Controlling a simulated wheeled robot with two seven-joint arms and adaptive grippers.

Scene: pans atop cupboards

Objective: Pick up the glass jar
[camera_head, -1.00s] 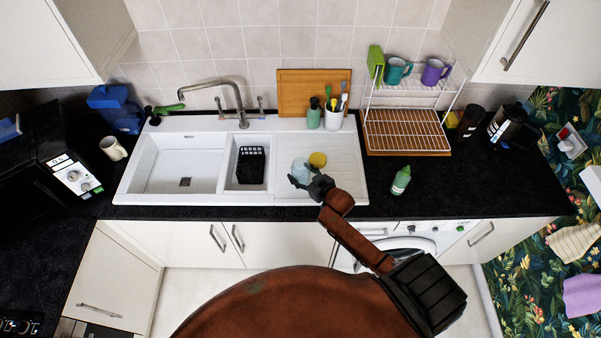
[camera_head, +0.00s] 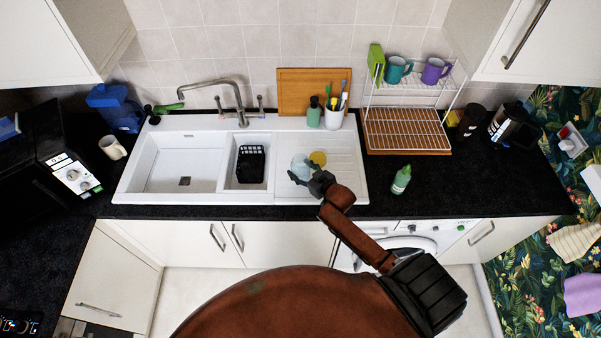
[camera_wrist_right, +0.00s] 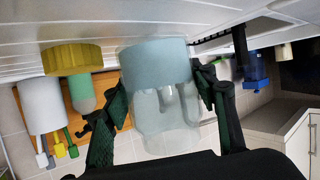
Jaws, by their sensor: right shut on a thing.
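The glass jar (camera_head: 300,166) is a pale blue, see-through vessel on the ribbed drainer of the sink. My right gripper (camera_head: 314,180) reaches it from the front right and is shut on it. In the right wrist view the jar (camera_wrist_right: 155,95) is between the two dark fingers (camera_wrist_right: 160,105), one on each side. That view is turned over, with the white drainer along the top and the jar close against it. My left gripper is not in view.
A round yellow thing (camera_head: 318,158) stands close behind the jar. A green soap bottle (camera_head: 314,112) and white utensil pot (camera_head: 333,119) stand further back. The black rack (camera_head: 250,164) sits in the small basin. A green bottle (camera_head: 401,180) is on the counter to the right.

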